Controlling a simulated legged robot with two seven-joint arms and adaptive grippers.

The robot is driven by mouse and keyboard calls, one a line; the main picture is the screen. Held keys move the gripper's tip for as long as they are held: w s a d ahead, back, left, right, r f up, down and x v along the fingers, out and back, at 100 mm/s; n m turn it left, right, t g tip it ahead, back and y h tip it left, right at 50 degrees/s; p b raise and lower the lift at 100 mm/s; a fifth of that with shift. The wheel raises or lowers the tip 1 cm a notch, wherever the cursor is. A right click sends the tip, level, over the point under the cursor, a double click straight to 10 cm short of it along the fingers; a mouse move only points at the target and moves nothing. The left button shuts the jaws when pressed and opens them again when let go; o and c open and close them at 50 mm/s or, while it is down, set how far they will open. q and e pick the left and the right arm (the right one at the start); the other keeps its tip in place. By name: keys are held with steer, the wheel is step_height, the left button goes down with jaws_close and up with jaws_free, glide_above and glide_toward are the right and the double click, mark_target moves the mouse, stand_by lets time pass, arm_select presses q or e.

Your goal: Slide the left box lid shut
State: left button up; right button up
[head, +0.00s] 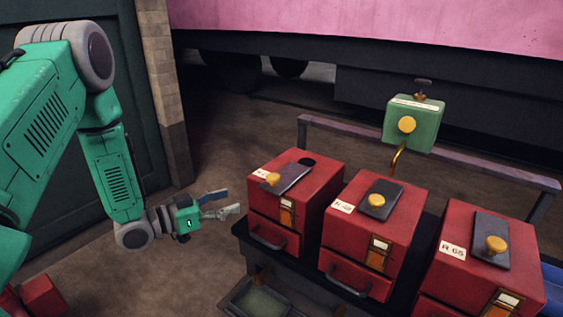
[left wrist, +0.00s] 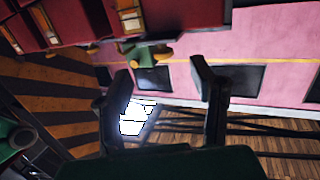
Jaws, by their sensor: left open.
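The left box (head: 290,200) is red, at the left end of a row of three on a dark bench. Its dark lid (head: 292,178) with a yellow knob (head: 272,179) lies at a slant on top. A round dark hole (head: 306,162) shows uncovered beyond the lid's far end. My left gripper (head: 232,203) is open and empty, to the left of this box and apart from it. Its two spread fingers (left wrist: 160,78) also show in the left wrist view with nothing between them. My right gripper is in neither view.
The middle box (head: 360,235) and right box (head: 475,265) have similar dark lids with yellow knobs. A green box (head: 413,122) stands on a brass pipe behind them. A rail (head: 450,156) runs behind the row. A tray (head: 262,300) sits low in front.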

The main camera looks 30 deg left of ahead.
mark_target(273, 175)
arm_select(q)
steer(key=shift+m+h, duration=0.3)
steer(key=shift+h, duration=0.2)
steer(key=r+x, duration=0.1)
steer(key=x, duration=0.3)
steer(key=b+x, duration=0.1)
steer(key=x, duration=0.4)
steer(key=r+x, duration=0.1)
steer(key=x, duration=0.3)
steer(key=shift+w+a+r, duration=0.15)
steer(key=shift+w+r, duration=0.15)
steer(key=shift+w, duration=0.1)
